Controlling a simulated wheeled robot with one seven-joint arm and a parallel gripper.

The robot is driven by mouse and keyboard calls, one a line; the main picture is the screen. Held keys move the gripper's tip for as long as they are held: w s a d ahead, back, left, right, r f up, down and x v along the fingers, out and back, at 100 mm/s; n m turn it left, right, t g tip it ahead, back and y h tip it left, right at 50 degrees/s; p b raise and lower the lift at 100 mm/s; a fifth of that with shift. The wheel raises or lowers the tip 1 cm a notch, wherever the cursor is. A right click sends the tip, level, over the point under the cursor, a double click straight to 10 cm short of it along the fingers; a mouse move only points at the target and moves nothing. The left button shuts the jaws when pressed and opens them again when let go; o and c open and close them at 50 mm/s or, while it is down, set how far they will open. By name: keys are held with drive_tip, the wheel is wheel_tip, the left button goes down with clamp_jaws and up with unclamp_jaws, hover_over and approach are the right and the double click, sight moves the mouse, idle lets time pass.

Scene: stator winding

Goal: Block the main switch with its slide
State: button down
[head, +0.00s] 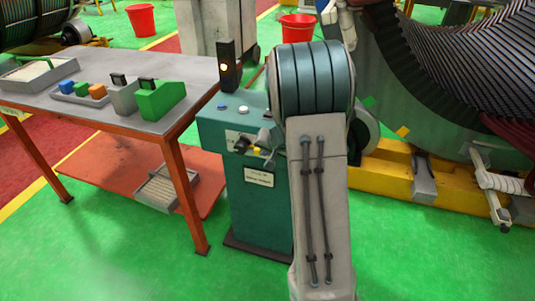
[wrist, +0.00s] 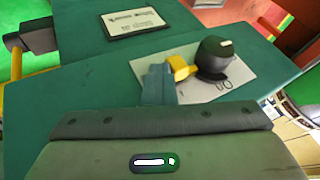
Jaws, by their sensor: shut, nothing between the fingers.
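The main switch is a black round knob (wrist: 215,56) on a white plate (wrist: 240,82) on the green cabinet (head: 222,200); in the head view the knob (head: 242,144) shows at the left of my gripper. The yellow slide (wrist: 181,68) sits beside the knob on the plate, apparently touching or very near it; in the head view it (head: 259,150) is small and partly covered. My gripper (wrist: 160,84) is shut and empty, its blue-grey fingertips right beside the slide, on the side away from the knob. Whether they touch the slide I cannot tell.
A label plate (wrist: 132,22) is fixed on the cabinet. A work table (head: 150,125) with trays and blocks is at left. The large stator (head: 415,125) is at right, behind my arm.

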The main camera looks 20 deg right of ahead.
drive_tip(key=shift+w+r, duration=0.1)
drive_tip(key=shift+w, duration=0.05)
drive_tip(key=s+d+r, duration=0.4)
drive_tip(key=s+r, duration=0.4)
drive_tip(key=shift+s+b, duration=0.3)
drive_tip(key=shift+s, duration=0.05)
drive_tip(key=shift+d+f, duration=0.1)
drive_tip(key=s+a+r+n+g+p, duration=0.2)
drive_tip(key=s+a+r+n+p, duration=0.15)
drive_tip(key=s+a+r, duration=0.35)
drive_tip(key=s+a+r+n+g+p, duration=0.1)
drive_tip(key=s+a+r+n+p, duration=0.1)
drive_tip(key=s+a+r+p, duration=0.5)
drive_tip(key=s+a+g+h, duration=0.1)
drive_tip(key=s+a, duration=0.1)
drive_tip(key=s, duration=0.7)
drive_tip(key=shift+a+n, duration=0.4)
drive_tip(key=shift+n, duration=0.05)
